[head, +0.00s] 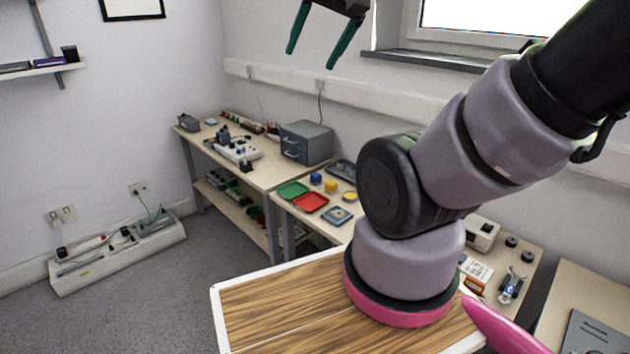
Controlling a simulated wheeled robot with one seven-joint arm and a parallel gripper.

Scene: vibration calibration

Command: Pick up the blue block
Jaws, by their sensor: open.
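The small blue block (316,179) sits on the light wooden bench, behind the red tray (311,202) and to the left of a yellow block (330,185). My gripper (311,58) is at the top of the head view, with two dark green fingers spread apart and nothing between them. It is high above the bench, well apart from the blue block. My arm fills the right side and hides part of the bench.
A green tray (292,191), a yellow round dish (349,196) and a blue-grey square item (337,216) lie near the block. A grey drawer cabinet (306,143) stands behind to the left. A wood-grain surface (270,305) lies in front.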

